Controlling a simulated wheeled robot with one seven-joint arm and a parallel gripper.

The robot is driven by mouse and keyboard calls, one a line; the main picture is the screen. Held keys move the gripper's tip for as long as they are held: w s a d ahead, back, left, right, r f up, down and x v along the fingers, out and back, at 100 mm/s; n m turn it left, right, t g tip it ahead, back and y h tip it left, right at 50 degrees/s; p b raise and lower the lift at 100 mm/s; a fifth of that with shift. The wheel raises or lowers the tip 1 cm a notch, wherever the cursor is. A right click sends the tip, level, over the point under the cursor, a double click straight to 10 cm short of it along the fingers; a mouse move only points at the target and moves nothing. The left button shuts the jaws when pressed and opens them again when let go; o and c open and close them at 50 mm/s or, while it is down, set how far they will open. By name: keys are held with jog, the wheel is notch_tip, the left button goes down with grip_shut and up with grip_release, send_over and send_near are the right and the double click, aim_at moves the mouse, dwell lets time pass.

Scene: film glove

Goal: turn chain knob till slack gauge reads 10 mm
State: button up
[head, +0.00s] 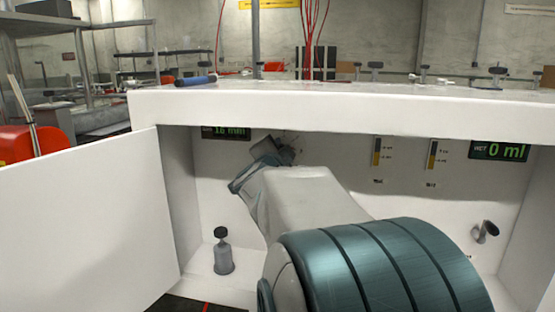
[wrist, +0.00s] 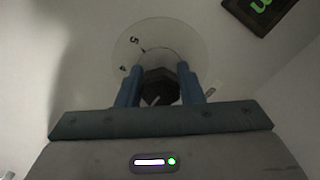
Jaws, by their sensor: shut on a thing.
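The chain knob (wrist: 160,88) is a dark faceted knob in front of a pale round dial (wrist: 128,48) with numbers around it. In the wrist view my gripper (wrist: 160,92) has its two blue fingers on either side of the knob, shut on it. In the head view my gripper (head: 278,153) reaches the cabinet's back wall, and my arm hides the knob. The slack gauge (head: 226,132) is a dark display with green digits, partly cut off by the cabinet's top edge. It seems to read 16 mm, though the digits are blurred.
The white cabinet's top panel (head: 340,103) overhangs my arm. Its open door (head: 85,228) stands at the left. A grey bottle with a black cap (head: 223,255) stands on the cabinet floor.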

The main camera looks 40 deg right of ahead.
jog(key=m+b, duration=0.2)
jog(key=m, duration=0.3)
jog(key=shift+f+m+b, duration=0.1)
jog(key=shift+m+b, duration=0.2)
jog(key=shift+b, duration=0.1)
jog(key=m+b, duration=0.2)
jog(key=m, duration=0.3)
jog(key=shift+m+b, duration=0.3)
jog(key=shift+r, duration=0.2)
jog(key=o, duration=1)
jog(key=shift+c, duration=0.2)
jog(key=shift+a, duration=0.15)
